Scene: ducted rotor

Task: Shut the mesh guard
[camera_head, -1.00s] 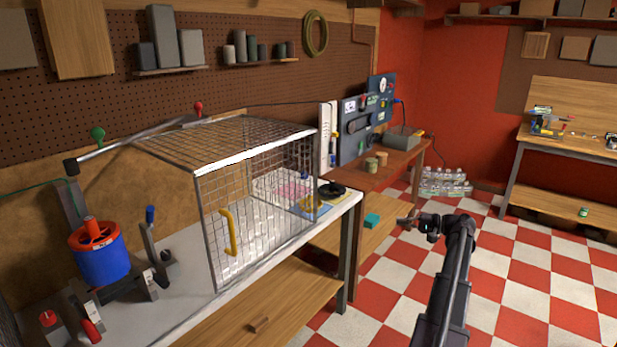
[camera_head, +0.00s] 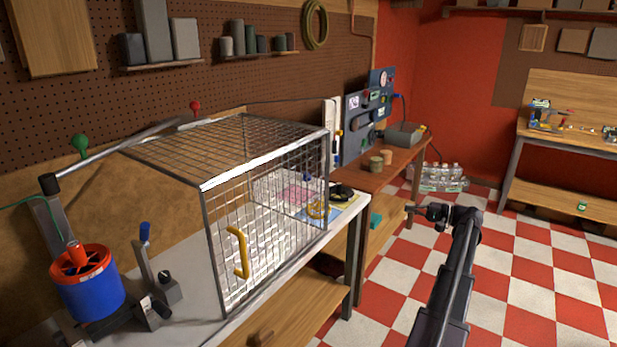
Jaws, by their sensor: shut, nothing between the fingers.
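The mesh guard (camera_head: 263,175) is a wire-mesh box with a metal frame, standing on the workbench left of the middle. A yellow handle (camera_head: 238,252) is on its front face. The blue ducted rotor (camera_head: 88,287) with a red-orange rim stands on the bench at the left, outside the mesh box. A metal bar with dark ends runs behind it to the guard's back edge. My gripper (camera_head: 414,210) is at the right of the guard, well apart from it, over the floor side of the bench. Its fingers are small here and look closed, with nothing in them.
The workbench (camera_head: 190,262) has a front edge beside open checkered floor (camera_head: 528,265). A brown side table (camera_head: 398,164) stands beyond. A lever with a blue knob (camera_head: 145,233) stands near the rotor.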

